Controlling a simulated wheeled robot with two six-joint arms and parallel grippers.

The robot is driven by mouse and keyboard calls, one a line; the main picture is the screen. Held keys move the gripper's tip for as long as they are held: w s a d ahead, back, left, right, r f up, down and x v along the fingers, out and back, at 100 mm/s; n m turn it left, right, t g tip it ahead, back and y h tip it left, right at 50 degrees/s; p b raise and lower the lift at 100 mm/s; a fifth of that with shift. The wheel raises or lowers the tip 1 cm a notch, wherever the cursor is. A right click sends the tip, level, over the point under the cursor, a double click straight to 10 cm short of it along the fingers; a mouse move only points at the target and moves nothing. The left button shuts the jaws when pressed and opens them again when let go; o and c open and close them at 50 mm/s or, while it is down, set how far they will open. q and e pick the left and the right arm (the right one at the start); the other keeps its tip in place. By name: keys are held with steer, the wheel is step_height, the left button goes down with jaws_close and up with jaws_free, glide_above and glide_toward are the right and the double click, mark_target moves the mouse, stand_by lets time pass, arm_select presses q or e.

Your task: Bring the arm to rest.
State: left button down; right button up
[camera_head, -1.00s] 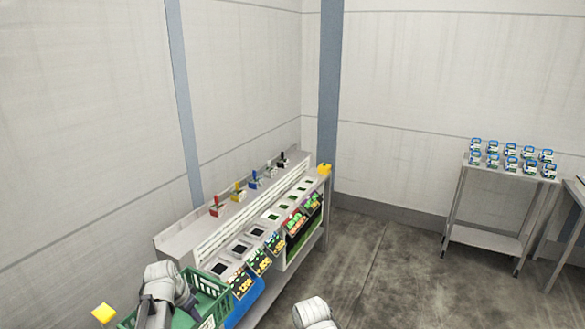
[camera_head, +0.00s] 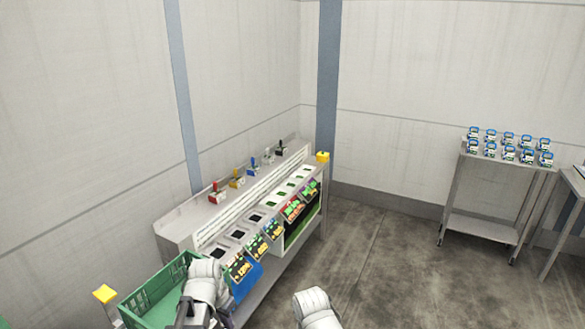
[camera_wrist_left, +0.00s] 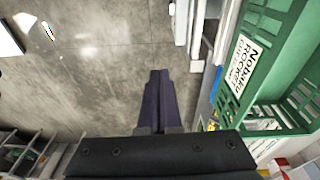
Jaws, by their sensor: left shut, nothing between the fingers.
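My left arm (camera_head: 205,283) comes in at the bottom left of the head view, in front of the green crate's right side. In the left wrist view my left gripper (camera_wrist_left: 157,84) is shut, its dark fingers together with nothing between them, above the grey floor. The green crate (camera_wrist_left: 283,68) is to the right of the fingers and apart from them, with a white label (camera_wrist_left: 242,66) on its wall. In the head view the crate (camera_head: 150,290) is partly hidden by my arm. My right arm (camera_head: 316,308) shows only as a pale link at the bottom edge; its gripper is out of view.
A long bench (camera_head: 175,222) with several square openings and coloured levers runs along the wall. Small signs hang on its front. A metal stand (camera_head: 480,222) with several blue-white items is at the right. The floor (camera_head: 390,270) between is clear.

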arm_select(q)
steer(key=s+d+f+n+g+y+b, duration=0.1)
steer(key=s+d+f+y+b, duration=0.1)
steer(key=s+d, duration=0.9)
steer(key=shift+s+d+f+g, duration=0.15)
steer(key=shift+s+d+g, duration=0.2)
steer(key=shift+g, duration=0.05)
steer(key=c, duration=1.6)
jaws_free()
